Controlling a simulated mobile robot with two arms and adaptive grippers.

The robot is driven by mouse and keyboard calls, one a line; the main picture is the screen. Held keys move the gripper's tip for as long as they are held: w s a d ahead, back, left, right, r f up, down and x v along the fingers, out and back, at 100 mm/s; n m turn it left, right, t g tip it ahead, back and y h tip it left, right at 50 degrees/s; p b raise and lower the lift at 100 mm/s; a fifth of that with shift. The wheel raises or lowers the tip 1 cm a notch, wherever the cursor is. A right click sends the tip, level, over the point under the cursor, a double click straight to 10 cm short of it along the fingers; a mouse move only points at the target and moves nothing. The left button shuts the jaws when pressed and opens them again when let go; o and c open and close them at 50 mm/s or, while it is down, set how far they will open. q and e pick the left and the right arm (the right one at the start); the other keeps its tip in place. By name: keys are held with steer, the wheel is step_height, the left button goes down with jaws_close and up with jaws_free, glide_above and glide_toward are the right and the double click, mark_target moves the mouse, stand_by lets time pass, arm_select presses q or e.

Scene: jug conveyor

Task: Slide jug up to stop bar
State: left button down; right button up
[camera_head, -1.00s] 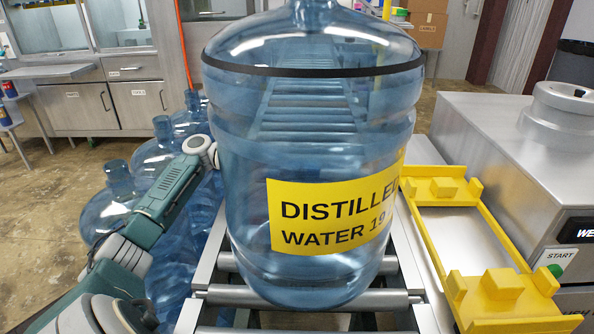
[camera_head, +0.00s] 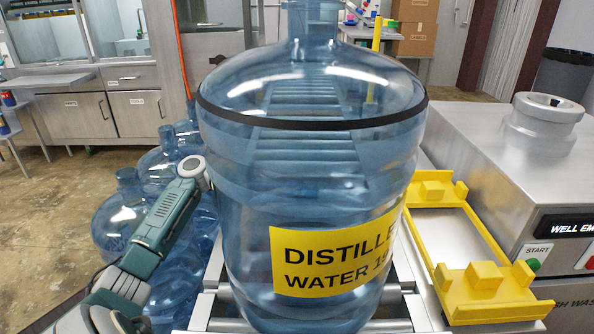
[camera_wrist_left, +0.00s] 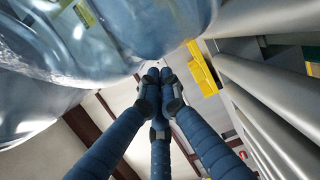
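A large clear blue water jug (camera_head: 312,190) stands upright on the roller conveyor (camera_head: 240,325) in the head view. It has a dark band near its shoulder and a yellow "DISTILLED WATER" label. My left arm comes in from the left and reaches the jug's left side; its gripper is hidden behind the jug there. In the left wrist view my left gripper (camera_wrist_left: 154,84) has its fingers drawn together with nothing visible between them. A blue jug surface (camera_wrist_left: 110,40) lies close beside them; contact cannot be told. I cannot pick out the stop bar. My right gripper is not in view.
Several more blue jugs (camera_head: 125,215) stand left of the conveyor. A yellow frame with blocks (camera_head: 470,285) lies to its right, beside a steel machine (camera_head: 500,160) with a START button. Metal rollers (camera_wrist_left: 270,110) show in the left wrist view.

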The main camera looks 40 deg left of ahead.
arm_select(q)
steer(key=v, duration=1.2)
steer(key=shift+f, duration=0.1)
